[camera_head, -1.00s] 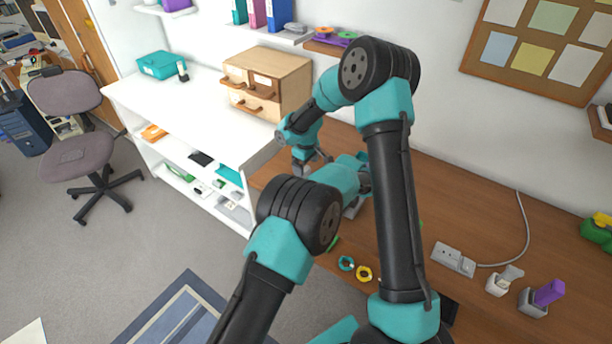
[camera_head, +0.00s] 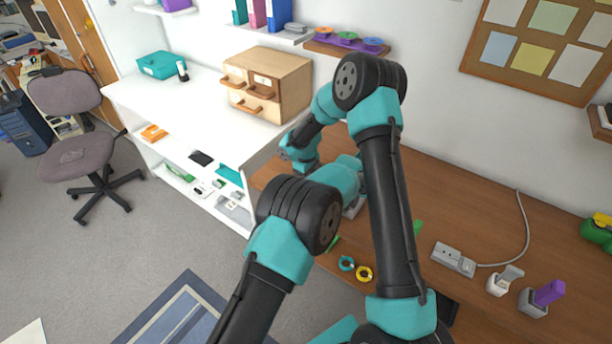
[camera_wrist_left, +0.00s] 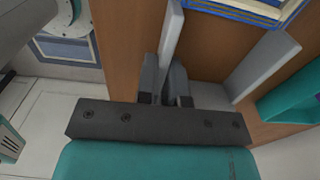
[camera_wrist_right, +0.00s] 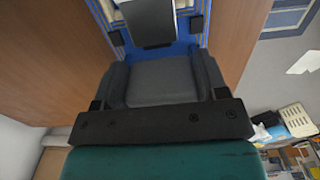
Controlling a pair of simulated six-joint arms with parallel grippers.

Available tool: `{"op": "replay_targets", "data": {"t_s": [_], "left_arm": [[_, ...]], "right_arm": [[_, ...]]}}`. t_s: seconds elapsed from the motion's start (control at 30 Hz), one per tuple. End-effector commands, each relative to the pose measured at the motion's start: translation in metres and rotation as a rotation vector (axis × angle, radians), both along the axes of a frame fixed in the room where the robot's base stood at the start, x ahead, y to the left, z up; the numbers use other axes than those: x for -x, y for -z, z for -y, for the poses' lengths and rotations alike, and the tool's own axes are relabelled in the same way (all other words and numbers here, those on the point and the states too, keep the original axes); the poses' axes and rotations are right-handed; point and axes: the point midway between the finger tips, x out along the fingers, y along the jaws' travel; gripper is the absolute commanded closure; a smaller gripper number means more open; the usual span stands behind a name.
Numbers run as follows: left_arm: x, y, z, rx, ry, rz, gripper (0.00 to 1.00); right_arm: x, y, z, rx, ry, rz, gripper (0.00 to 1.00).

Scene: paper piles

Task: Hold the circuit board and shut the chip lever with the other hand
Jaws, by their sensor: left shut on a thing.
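A blue board with pale lines, seemingly the circuit board (camera_wrist_right: 101,14), shows at the top of the right wrist view. A grey plate (camera_wrist_right: 150,22) stands over it, perhaps the chip lever; its angle is hard to judge. My right gripper (camera_wrist_right: 160,60) has its jaws wide apart, facing the board. In the left wrist view my left gripper (camera_wrist_left: 165,68) is closed to a narrow gap at a pale grey upright piece (camera_wrist_left: 170,38). A blue, gold-edged patch (camera_wrist_left: 250,9), perhaps the same board, lies beyond. My arms hide the work spot in the head view.
The brown desk (camera_head: 480,225) holds a power strip (camera_head: 454,259), teal and yellow rings (camera_head: 364,273) and a purple-topped item (camera_head: 549,292) to the right. A white shelf unit (camera_head: 170,105) with a wooden drawer box (camera_head: 290,82) stands at the left. The desk's back middle is clear.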

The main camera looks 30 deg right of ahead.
Motion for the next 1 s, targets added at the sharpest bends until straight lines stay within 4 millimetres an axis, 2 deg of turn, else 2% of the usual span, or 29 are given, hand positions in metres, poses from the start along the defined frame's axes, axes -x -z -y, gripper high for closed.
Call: {"op": "replay_targets", "data": {"t_s": [0.03, 0.27, 0.57, 1.0], "left_arm": [[-0.0001, -0.0003, 0.0002, 0.001, 0.000, 0.000, 1.00], [-0.0001, -0.0003, 0.0002, 0.001, 0.000, 0.000, 1.00], [-0.0001, -0.0003, 0.0002, 0.001, 0.000, 0.000, 1.00], [0.0003, -0.0004, 0.0003, 0.000, 0.000, 0.000, 1.00]], "right_arm": [[0.0000, -0.0001, 0.0000, 0.000, 0.000, 0.000, 0.38], [-0.0001, -0.0002, 0.0000, 0.000, 0.000, 0.000, 0.60], [0.0021, 0.0009, 0.0010, -0.021, 0.001, 0.048, 0.60], [0.0070, 0.0033, 0.0035, -0.105, 0.000, 0.237, 0.60]]}}
